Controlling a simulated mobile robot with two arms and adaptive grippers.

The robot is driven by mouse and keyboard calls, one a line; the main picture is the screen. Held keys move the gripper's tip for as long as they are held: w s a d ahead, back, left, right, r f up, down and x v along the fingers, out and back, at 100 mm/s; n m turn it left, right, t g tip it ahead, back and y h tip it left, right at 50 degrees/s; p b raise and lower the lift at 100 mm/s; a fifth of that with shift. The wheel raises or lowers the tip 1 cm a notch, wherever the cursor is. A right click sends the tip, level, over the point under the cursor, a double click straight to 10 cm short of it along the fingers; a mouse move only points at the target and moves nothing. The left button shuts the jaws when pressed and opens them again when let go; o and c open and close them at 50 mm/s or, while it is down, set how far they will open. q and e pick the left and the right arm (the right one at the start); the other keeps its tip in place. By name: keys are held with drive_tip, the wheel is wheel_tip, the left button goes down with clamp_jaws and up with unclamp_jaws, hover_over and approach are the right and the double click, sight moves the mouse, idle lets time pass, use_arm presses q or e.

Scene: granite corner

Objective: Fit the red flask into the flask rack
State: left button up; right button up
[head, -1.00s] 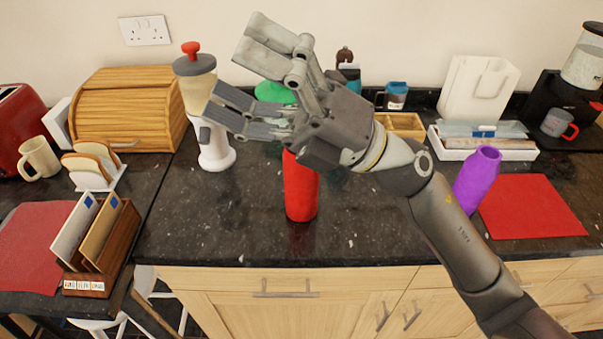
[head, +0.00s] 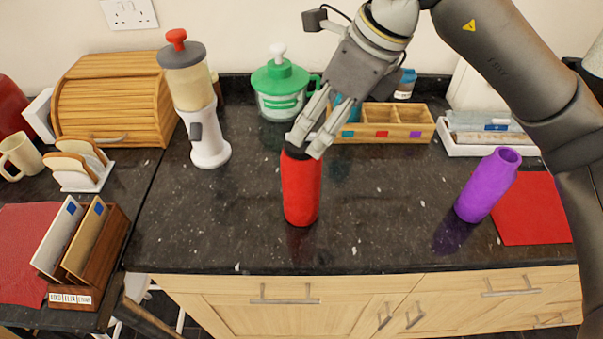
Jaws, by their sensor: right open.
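The red flask (head: 301,192) stands upright on the dark granite counter, with a dark top partly hidden by my fingers. My right gripper (head: 308,143) points down at the flask's top, its fingers apart and beside the top. I cannot tell whether they touch it. The wooden flask rack (head: 408,131) stands behind, to the right, with blue, red and purple marks on its front. Something teal shows at its left end, partly hidden by my gripper. The purple flask (head: 487,186) is on the counter at the right, leaning in the picture. My left gripper is not in view.
A dispenser (head: 205,132) stands left of the red flask, and a green-lidded jar (head: 281,90) behind it. A white tray (head: 490,150) is right of the rack. A red mat (head: 535,212) lies beside the purple flask. Counter between the two flasks is clear.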

sight(312, 134)
drive_tip(key=shift+w+a+f, duration=0.25)
drive_tip(key=shift+w+f, duration=0.15)
drive_tip(key=shift+f, duration=0.25)
drive_tip(key=shift+w+a+f, duration=0.25)
drive_tip(key=shift+w+f, duration=0.1)
drive_tip(key=shift+f, duration=0.25)
drive_tip(key=shift+s+a+f+p, duration=0.1)
drive_tip(key=shift+a+f+p, duration=0.15)
drive_tip(key=shift+f, duration=0.25)
drive_tip(key=shift+s+a+f+p, duration=0.1)
drive_tip(key=shift+a+f+p, duration=0.1)
drive_tip(key=shift+f, duration=0.25)
drive_tip(key=shift+a+f, duration=0.25)
drive_tip(key=shift+f, duration=0.2)
drive_tip(key=p+x, duration=0.1)
drive_tip(key=x, duration=0.1)
drive_tip(key=p+x, duration=0.1)
drive_tip(key=x, duration=0.1)
drive_tip(key=shift+a+f, duration=0.1)
drive_tip(key=shift+a, duration=0.3)
drive_tip(key=shift+a+f, duration=0.1)
drive_tip(key=shift+f, duration=0.2)
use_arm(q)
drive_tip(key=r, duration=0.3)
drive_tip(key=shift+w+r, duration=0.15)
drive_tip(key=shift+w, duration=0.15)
use_arm(e)
drive_tip(key=shift+c, duration=0.5)
